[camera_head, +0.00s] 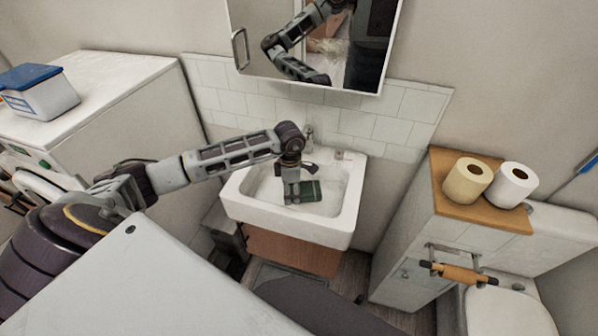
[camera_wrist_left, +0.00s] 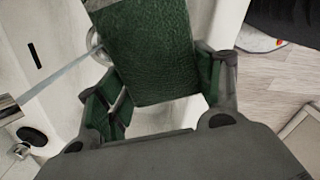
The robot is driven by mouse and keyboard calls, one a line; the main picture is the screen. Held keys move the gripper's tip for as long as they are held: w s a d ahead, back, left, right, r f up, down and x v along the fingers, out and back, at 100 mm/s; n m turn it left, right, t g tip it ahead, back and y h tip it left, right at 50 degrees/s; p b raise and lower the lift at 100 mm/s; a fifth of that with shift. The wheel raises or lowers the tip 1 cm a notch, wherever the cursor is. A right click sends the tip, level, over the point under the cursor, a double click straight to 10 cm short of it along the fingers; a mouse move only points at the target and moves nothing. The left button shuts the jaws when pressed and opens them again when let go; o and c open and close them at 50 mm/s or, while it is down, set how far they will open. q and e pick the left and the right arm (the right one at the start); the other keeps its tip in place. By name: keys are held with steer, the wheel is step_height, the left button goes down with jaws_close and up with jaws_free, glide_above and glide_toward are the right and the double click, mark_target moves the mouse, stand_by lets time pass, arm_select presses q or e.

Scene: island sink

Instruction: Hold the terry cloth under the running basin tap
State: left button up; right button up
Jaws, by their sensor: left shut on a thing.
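The green terry cloth (camera_head: 309,190) is over the bowl of the white basin (camera_head: 230,198). My left gripper (camera_head: 291,194) is shut on it, and the left wrist view shows the cloth (camera_wrist_left: 150,45) between the fingers. The tap (camera_head: 310,137) stands at the back of the basin, partly behind my arm. In the left wrist view, the tap spout (camera_wrist_left: 8,110) runs a thin stream of water (camera_wrist_left: 62,75) toward the drain ring (camera_wrist_left: 93,38), by the cloth's left edge. I cannot tell whether the water touches the cloth. My right gripper is not in view.
A mirror cabinet (camera_head: 370,45) hangs above the basin. A white and blue tub (camera_head: 42,98) stands on the left counter. Two paper rolls (camera_head: 467,181) stand on the wooden-topped ledge (camera_head: 490,214) at right, near the toilet (camera_head: 505,310).

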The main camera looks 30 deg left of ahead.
arm_select(q)
steer(key=shift+s+d+r+p, duration=0.5)
steer(key=shift+s+d+r, duration=0.1)
steer(key=shift+s+r, duration=0.2)
